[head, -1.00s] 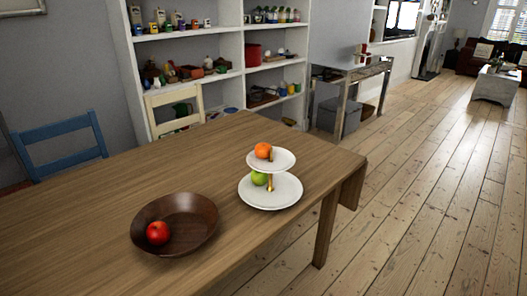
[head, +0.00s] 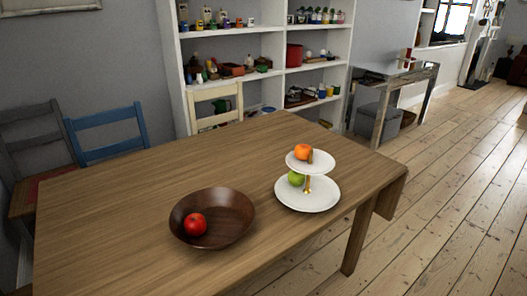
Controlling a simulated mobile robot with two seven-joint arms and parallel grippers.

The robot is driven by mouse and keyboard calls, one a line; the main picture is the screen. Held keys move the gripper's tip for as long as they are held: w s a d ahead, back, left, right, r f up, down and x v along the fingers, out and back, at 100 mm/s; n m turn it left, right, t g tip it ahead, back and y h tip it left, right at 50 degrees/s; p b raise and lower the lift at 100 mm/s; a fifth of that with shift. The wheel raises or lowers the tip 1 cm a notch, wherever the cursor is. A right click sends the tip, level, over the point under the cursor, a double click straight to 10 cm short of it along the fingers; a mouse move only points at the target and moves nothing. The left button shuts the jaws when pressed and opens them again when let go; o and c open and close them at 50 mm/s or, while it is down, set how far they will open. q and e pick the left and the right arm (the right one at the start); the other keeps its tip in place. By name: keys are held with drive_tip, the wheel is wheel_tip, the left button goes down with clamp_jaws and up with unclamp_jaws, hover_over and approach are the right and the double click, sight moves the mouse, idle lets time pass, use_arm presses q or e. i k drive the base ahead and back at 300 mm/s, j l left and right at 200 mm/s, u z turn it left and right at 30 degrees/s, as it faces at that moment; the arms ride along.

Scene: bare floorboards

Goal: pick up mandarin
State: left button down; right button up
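An orange mandarin (head: 303,152) sits on the small upper plate of a white two-tier stand (head: 322,197) with a gold-coloured post. The stand is on the wooden table (head: 135,205), near its right end. A green fruit (head: 296,179) lies on the stand's lower plate, partly under the upper one. Neither of my grippers shows in the head view.
A dark wooden bowl (head: 238,208) with a red apple (head: 195,224) stands left of the stand. A blue chair (head: 109,136), a grey chair (head: 33,150) and a cream chair (head: 216,103) are along the table's far and left sides. Open floor (head: 440,215) lies to the right.

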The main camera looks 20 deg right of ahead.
sight(301, 150)
drive_tip(key=l+u, duration=0.25)
drive_tip(key=u, duration=0.2)
drive_tip(key=l+u, duration=0.3)
drive_tip(key=u, duration=0.15)
drive_tip(key=l+u, duration=0.2)
drive_tip(key=l, duration=0.15)
drive_tip(key=k+l+u, duration=0.1)
drive_tip(key=l+u, duration=0.15)
drive_tip(key=l, duration=0.15)
drive_tip(key=k+l+u, duration=0.15)
drive_tip(key=l, duration=0.2)
drive_tip(key=k+l+u, duration=0.15)
drive_tip(key=l, duration=0.2)
drive_tip(key=k+l, duration=0.15)
drive_tip(key=l, duration=0.2)
drive_tip(key=k+l, duration=0.15)
drive_tip(key=l, duration=0.25)
drive_tip(key=k+l+u, duration=0.1)
drive_tip(key=l, duration=0.25)
drive_tip(key=k+l, duration=0.15)
drive_tip(key=l, duration=0.2)
